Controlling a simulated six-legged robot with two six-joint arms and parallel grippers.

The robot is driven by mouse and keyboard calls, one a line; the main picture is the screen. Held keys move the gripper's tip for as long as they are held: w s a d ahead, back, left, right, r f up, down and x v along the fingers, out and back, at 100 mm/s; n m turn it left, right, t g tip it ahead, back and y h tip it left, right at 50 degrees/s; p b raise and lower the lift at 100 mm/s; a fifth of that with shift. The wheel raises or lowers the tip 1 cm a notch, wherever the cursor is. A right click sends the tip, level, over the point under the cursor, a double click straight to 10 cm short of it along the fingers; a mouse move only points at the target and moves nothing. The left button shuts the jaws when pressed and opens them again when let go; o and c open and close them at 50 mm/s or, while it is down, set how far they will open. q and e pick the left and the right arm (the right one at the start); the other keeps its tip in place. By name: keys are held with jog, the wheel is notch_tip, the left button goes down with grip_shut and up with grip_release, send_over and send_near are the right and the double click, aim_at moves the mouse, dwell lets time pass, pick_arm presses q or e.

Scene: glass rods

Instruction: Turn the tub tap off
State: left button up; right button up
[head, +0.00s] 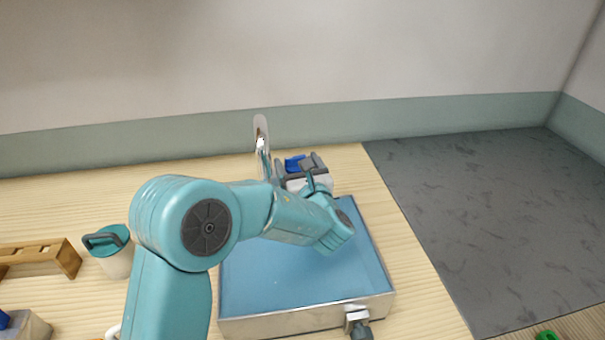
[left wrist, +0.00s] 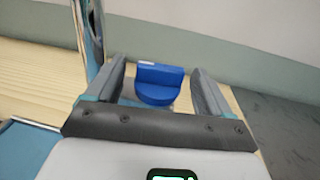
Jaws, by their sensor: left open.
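The tub (head: 300,322) is a metal-walled basin with a blue inside. Behind it rises a chrome tap spout (head: 262,145), which also shows at the upper left of the left wrist view (left wrist: 95,35). A blue tap handle (head: 293,165) stands behind the tub, right of the spout. My left gripper (head: 301,163) is open. In the left wrist view the handle (left wrist: 158,86) appears between its two spread fingers, with gaps on both sides. I cannot tell how far the fingers reach around it. My right gripper is not in view.
A white container with a teal lid (head: 106,239) and a wooden rack (head: 40,262) stand left of my left arm. A drain fitting (head: 358,322) sticks out from the tub's front. The wall (head: 400,118) rises close behind the tap.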

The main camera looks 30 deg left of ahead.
pick_arm(q)
jog(key=b+v, duration=0.2)
jog(key=v, duration=1.4)
jog(key=shift+b, duration=0.3)
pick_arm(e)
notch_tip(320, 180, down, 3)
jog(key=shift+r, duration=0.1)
pick_arm(q)
jog(key=shift+w+d+r+m, duration=0.1)
jog(key=shift+d+m, duration=0.05)
jog(key=shift+m, duration=0.25)
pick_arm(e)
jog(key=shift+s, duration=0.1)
